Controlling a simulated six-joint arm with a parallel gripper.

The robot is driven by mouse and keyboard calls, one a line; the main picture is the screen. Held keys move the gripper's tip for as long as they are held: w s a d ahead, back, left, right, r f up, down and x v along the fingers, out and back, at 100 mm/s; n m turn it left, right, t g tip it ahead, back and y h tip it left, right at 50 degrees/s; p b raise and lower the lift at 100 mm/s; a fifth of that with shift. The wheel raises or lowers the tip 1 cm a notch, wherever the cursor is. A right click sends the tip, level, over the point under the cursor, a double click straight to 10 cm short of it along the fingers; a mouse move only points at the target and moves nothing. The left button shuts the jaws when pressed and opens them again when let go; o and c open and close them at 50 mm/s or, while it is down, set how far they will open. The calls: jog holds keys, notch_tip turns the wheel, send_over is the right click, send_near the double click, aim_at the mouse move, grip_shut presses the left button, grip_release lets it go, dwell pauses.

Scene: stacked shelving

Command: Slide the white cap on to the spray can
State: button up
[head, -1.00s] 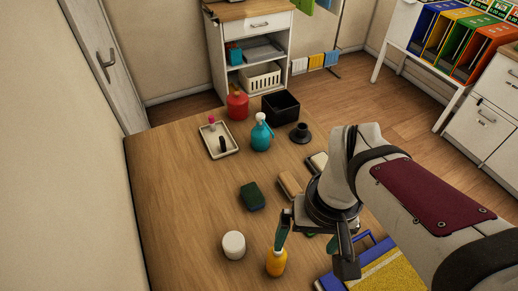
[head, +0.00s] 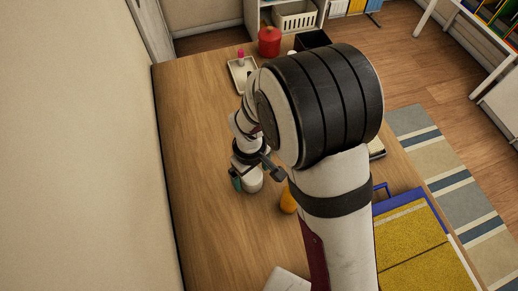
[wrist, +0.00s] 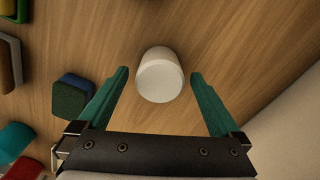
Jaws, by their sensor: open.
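The white cap (head: 253,184) stands on the wooden table as a short, plain cylinder. In the wrist view the white cap (wrist: 160,75) lies between my fingertips, with a gap on each side. My gripper (wrist: 158,74) is open, its two teal fingers on either side of the cap and not touching it. In the head view my gripper (head: 254,180) is beside and over the cap, partly hidden by my arm.
A blue-green sponge (wrist: 68,97) lies near the cap. A yellow mat or folder (head: 405,240) lies at the right front. A tray (head: 240,80), red container (head: 269,43) and black box (head: 312,39) stand at the back. The table left of the cap is clear.

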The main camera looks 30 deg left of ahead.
aim_at(253, 175)
jog(key=shift+f, duration=0.4)
jog(key=c, duration=1.3)
notch_tip(253, 175, up, 10)
jog(key=shift+r, duration=0.1)
jog(key=shift+c, duration=0.2)
jog(key=o, duration=0.6)
jog(key=shift+c, duration=1)
jog(key=shift+d+r, duration=0.1)
jog(key=shift+d, duration=0.05)
jog(key=s+d+r+m, duration=0.1)
jog(key=d+r+m, duration=0.5)
jog(key=d+r, duration=0.3)
jog(key=shift+s+d+r, duration=0.2)
jog(key=shift+d+r, duration=0.2)
jog(key=shift+d, duration=0.65)
